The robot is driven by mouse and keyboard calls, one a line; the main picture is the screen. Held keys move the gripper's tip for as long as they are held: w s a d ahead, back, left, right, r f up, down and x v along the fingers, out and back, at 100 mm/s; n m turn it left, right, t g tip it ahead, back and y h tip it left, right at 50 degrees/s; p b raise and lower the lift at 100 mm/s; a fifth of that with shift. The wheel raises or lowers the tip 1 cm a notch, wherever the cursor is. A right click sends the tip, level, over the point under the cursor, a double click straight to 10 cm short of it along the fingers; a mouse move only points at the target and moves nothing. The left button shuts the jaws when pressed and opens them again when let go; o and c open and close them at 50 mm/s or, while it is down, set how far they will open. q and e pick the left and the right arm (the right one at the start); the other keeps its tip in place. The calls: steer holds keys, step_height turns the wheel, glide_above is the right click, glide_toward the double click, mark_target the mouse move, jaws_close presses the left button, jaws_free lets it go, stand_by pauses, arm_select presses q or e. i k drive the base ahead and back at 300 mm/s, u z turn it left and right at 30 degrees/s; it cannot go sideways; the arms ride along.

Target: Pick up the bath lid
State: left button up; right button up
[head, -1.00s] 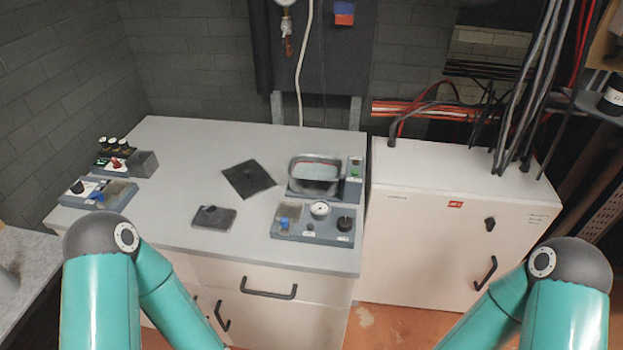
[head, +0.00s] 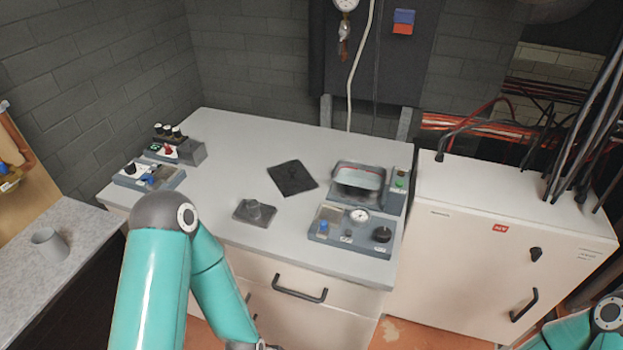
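A small grey slab with a knob on top (head: 254,211) lies flat on the grey worktop (head: 225,150), left of the control panel. Behind it lies a thin, dark square plate (head: 292,178), with a small dark shape at its middle. Either could be the bath lid; I cannot tell which. The open bath (head: 358,182), a rounded rectangular basin with a metallic rim, stands to the right on a blue-grey unit. My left arm reaches down in front of the cabinet, and my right arm shows at the lower right corner. Both grippers are out of view.
A control panel with gauge and knobs (head: 353,231) sits at the worktop's right front. Switch boxes (head: 148,176) stand at its left end. A white cabinet (head: 500,240) with cables stands to the right. A grey cup (head: 49,245) is on the left side table.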

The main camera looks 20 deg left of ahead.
mark_target(291, 178)
steer(key=u, duration=0.15)
steer(key=i, duration=0.2)
steer(key=z, duration=3.1)
steer(key=k, duration=0.9)
steer(key=u, duration=0.95)
steer(key=k, duration=0.45)
steer(key=u, duration=0.75)
steer(key=i, duration=0.55)
steer(key=u, duration=0.1)
